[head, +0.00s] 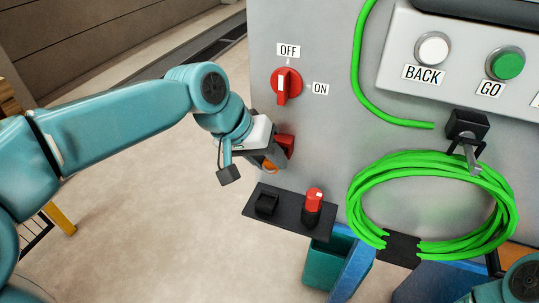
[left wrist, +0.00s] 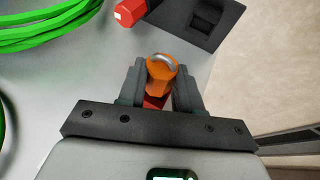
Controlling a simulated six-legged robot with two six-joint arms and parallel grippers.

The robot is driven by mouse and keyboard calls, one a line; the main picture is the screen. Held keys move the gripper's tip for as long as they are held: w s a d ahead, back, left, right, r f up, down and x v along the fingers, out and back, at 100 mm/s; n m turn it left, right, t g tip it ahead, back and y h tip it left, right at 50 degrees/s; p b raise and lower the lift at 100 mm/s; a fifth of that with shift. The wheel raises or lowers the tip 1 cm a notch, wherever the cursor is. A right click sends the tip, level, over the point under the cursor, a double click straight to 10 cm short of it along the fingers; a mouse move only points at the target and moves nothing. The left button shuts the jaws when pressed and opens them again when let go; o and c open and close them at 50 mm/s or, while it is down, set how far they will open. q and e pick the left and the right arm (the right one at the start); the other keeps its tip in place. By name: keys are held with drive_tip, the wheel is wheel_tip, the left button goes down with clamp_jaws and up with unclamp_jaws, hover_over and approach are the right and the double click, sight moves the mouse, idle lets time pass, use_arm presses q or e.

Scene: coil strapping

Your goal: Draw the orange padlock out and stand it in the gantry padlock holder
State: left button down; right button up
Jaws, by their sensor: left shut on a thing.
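My left gripper (head: 270,164) is at the left part of the grey panel, below the red OFF/ON switch (head: 287,86). It is shut on the orange padlock (head: 269,167). The left wrist view shows the padlock (left wrist: 161,74) between the two fingers (left wrist: 158,88), with its silver shackle showing. A red part (head: 287,144) on the panel is right beside the padlock; I cannot tell if they still join. A dark shelf (head: 247,226) with a black square socket (head: 267,204), apparently the padlock holder, is below the gripper. The right gripper is out of view.
A red-topped cylinder (head: 314,197) stands on the shelf, right of the socket. A green cable coil (head: 362,208) hangs from a black hook block (head: 467,123) at right. A teal bin (head: 325,262) is below the shelf. Open floor lies left of the panel.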

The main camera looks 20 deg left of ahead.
use_arm(q)
drive_tip(key=c, duration=1.5)
unclamp_jaws()
drive_tip(key=shift+w, duration=0.1)
drive_tip(key=shift+c, duration=0.2)
clamp_jaws()
drive_tip(key=shift+s+f+b, duration=0.15)
drive_tip(key=shift+s+b, duration=0.25)
drive_tip(key=shift+s, duration=0.4)
drive_tip(key=shift+s+b, duration=0.4)
drive_tip(key=shift+s, duration=0.9)
